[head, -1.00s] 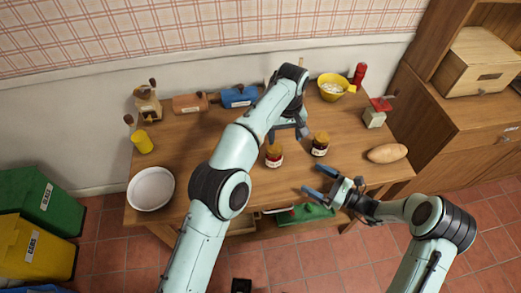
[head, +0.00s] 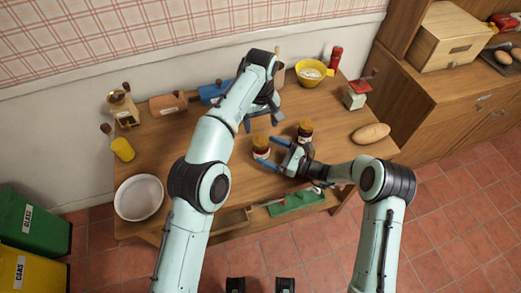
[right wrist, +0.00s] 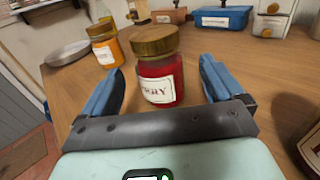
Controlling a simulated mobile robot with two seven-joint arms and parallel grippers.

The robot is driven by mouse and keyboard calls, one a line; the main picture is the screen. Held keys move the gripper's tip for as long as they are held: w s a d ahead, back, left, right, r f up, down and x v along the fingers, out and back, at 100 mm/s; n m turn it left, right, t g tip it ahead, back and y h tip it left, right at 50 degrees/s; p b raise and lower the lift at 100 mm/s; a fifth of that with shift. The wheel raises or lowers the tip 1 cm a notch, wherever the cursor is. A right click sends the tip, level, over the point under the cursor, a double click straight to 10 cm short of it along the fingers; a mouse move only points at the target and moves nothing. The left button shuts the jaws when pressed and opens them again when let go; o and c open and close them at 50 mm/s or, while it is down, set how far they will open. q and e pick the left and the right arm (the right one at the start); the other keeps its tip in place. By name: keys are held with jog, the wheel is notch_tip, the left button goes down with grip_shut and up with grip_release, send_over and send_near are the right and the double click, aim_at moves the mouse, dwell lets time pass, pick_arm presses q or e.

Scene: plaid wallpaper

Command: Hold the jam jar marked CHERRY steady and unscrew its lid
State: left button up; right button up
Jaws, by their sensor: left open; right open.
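The cherry jar (head: 261,148), red with a brown-gold lid, stands upright on the wooden table. In the right wrist view the cherry jar (right wrist: 160,82) shows part of its label, "RRY". My right gripper (head: 270,152) is open, with its blue fingers pointing at this jar; in the right wrist view the jar stands between and just beyond the fingertips (right wrist: 160,75), with gaps at both sides. My left gripper (head: 262,119) is open and empty, above and behind the jar in the head view.
A second, dark jar (head: 305,130) stands close to the right; an orange jar (right wrist: 105,46) is farther off in the right wrist view.

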aim_at(261, 147)
jog(key=shift+x, duration=1.9)
